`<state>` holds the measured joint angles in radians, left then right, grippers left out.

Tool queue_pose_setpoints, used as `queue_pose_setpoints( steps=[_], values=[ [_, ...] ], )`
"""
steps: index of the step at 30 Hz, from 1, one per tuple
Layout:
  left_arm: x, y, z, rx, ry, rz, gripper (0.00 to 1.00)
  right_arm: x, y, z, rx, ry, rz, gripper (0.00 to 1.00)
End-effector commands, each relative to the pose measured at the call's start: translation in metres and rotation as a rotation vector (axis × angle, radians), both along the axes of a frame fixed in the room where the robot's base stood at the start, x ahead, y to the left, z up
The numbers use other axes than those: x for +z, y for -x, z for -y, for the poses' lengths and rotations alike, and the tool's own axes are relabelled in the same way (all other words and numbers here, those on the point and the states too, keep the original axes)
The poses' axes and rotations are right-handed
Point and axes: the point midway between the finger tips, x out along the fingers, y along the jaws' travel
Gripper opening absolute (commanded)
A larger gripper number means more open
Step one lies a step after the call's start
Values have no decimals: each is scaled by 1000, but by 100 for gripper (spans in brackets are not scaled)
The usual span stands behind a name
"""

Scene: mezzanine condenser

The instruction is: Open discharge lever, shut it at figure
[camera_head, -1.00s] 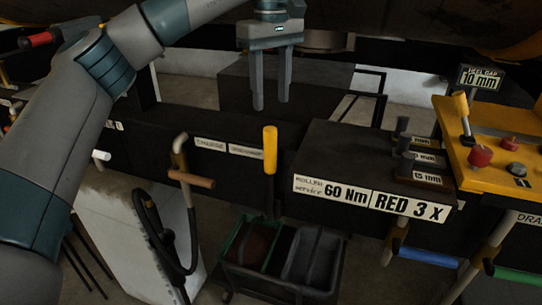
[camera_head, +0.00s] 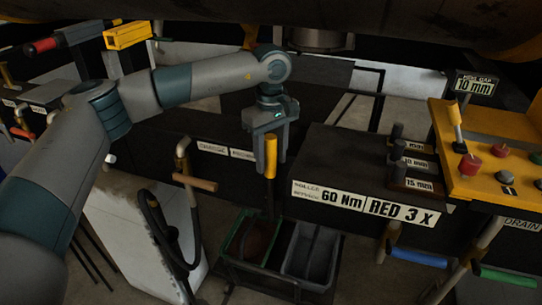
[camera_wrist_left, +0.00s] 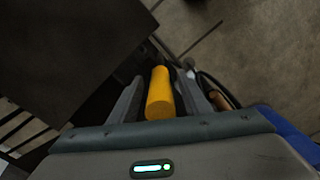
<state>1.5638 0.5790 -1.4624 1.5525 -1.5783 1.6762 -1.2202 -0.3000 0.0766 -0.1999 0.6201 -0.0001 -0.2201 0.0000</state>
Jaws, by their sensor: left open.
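A yellow upright lever handle (camera_head: 271,156) stands at the front of the dark machine, just right of a pair of small white labels (camera_head: 226,150). I take it to be the discharge lever, though the right label is too small to read surely. My left gripper (camera_head: 269,166) is open, pointing down, with its fingers around the handle's upper part. In the left wrist view the yellow handle (camera_wrist_left: 160,95) lies between the two open fingers, with a gap on each side. My right gripper is in no view.
A brown-handled lever (camera_head: 195,182) stands to the left. Signs on the right block (camera_head: 365,201) read 60 Nm and RED 3 X. A yellow panel (camera_head: 490,185) with knobs stands at right. Green and grey bins (camera_head: 311,252) sit below the yellow lever.

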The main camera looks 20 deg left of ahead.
Motion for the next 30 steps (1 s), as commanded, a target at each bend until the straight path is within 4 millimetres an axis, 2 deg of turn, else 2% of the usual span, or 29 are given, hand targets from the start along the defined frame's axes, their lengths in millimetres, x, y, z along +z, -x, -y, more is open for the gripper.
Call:
queue_pose_setpoints(
  steps=[6, 16, 17, 21, 22, 30],
  values=[
    [-15, 0, 0, -1, 0, 0, 43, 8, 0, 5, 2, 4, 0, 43],
    [-18, 0, 0, -1, 1, 1, 43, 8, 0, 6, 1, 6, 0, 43],
    [-18, 0, 0, -1, 1, 1, 38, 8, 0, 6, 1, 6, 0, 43],
    [-18, 0, 0, -1, 1, 1, 5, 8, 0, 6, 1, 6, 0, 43],
    [-18, 0, 0, -1, 1, 1, 0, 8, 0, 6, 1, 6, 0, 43],
    [-20, -2, 0, -1, 0, 14, 0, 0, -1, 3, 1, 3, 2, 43]
  ],
)
